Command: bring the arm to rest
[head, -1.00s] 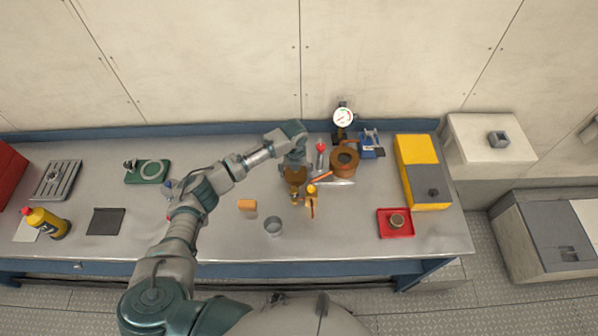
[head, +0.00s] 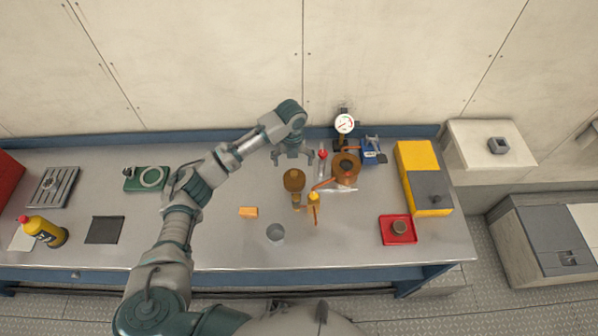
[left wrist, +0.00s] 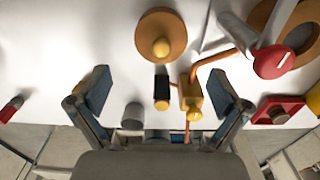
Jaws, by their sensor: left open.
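My left arm comes in from the left over the steel bench. Its left gripper (head: 293,159) is open and empty, pointing down above the middle of the bench, behind a round brown piece (head: 293,181). In the left wrist view the open fingers (left wrist: 162,92) stand wide apart with nothing between them touching. Beyond them that view shows the round brown piece (left wrist: 161,38) and a yellow fitting with copper-coloured pipe (left wrist: 190,95). The fitting (head: 313,202) lies on the bench in front of the gripper. My right gripper is not in view.
A brown spool (head: 346,170), a pressure gauge (head: 344,123) and a blue tool (head: 372,150) stand right of the gripper. A grey cup (head: 275,233) and orange block (head: 248,213) are in front. A yellow-and-grey case (head: 418,155) and red tray (head: 386,238) are farther right.

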